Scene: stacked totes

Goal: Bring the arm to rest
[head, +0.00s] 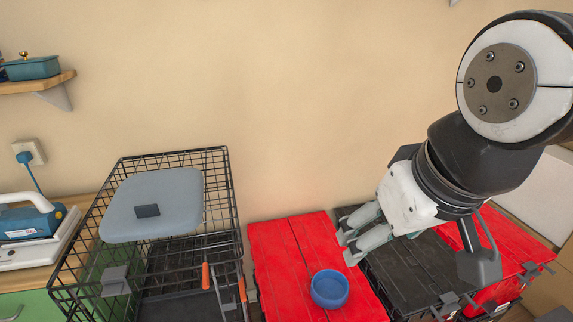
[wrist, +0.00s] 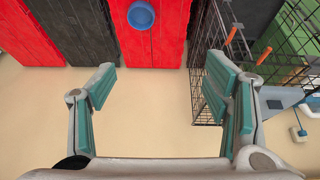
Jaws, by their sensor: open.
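My gripper (head: 346,247) is at the right in the head view, above the red and black tote lids and pointing down and left. In the wrist view my gripper (wrist: 160,88) has its two teal-padded fingers wide apart with nothing between them. A blue bowl (head: 329,289) sits on the red tote lid (head: 283,250), apart from my gripper. The bowl also shows in the wrist view (wrist: 141,15), at the top, beyond the fingers.
A black wire crate (head: 229,190) with a grey-blue lid (head: 152,203) stands left of the totes. A black tote (head: 397,272) and another red tote (head: 510,250) stand to the right. An iron (head: 35,222) is at the far left, below a shelf (head: 38,82). The wall is behind.

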